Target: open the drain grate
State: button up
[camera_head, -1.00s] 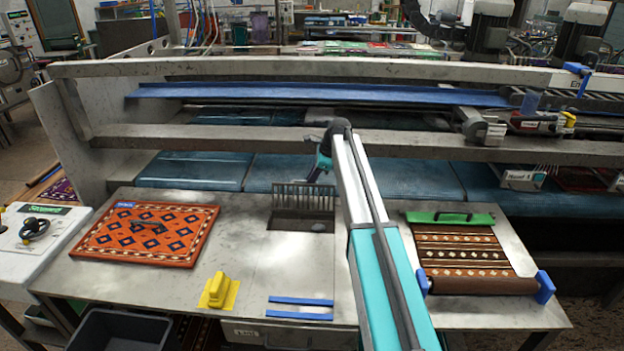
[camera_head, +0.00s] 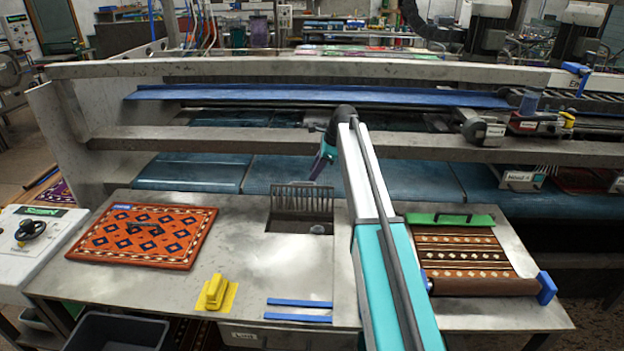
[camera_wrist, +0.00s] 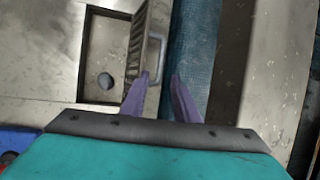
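The drain grate (camera_head: 302,198) is a slotted metal panel, raised on edge at the back of the square drain recess (camera_head: 285,226). The recess lies uncovered in the metal table, with a round drain hole (camera_wrist: 105,81) in its floor. In the wrist view the grate (camera_wrist: 138,42) stands along one side of the recess, with a metal handle (camera_wrist: 158,50) on its face. The fingertips are close to the handle; contact cannot be told. In the head view my arm partly hides the gripper (camera_head: 314,176).
An orange patterned rug (camera_head: 150,234) lies at the left. A yellow brush-like block (camera_head: 216,291) and blue strips (camera_head: 300,310) lie near the front edge. A brown rug with a roller (camera_head: 462,262) is at the right. A metal beam (camera_head: 240,139) crosses behind the grate.

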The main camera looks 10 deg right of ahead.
jog(key=b+v, duration=0.2)
jog(key=v, duration=0.6)
jog(key=shift+r, duration=0.3)
jog(key=shift+s+d, duration=0.1)
jog(key=shift+d, duration=0.05)
